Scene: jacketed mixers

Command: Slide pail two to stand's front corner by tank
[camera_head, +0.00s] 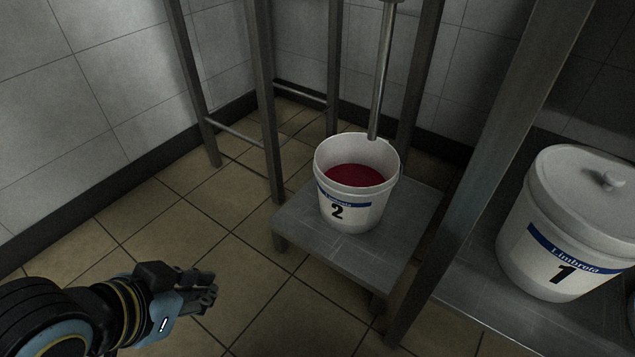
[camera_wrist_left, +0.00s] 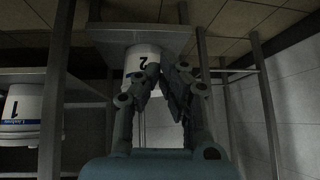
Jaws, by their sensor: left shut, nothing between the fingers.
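Pail two (camera_head: 352,210) is an open white pail with a blue band, the number 2 and dark red contents. It stands upright on the low grey stand (camera_head: 330,252), toward its back left part. My left gripper (camera_head: 212,288) is shut and empty, left of the stand and apart from the pail. The left wrist view appears upside down; there the shut fingers (camera_wrist_left: 170,72) partly cover pail two (camera_wrist_left: 143,55), below the stand's slab (camera_wrist_left: 130,40). My right gripper is out of view. I cannot make out a tank for certain.
Lidded pail one (camera_head: 565,245) stands on a grey shelf (camera_head: 500,295) at the right, behind a slanting metal post (camera_head: 500,130). Metal legs (camera_head: 265,110) rise at the back.

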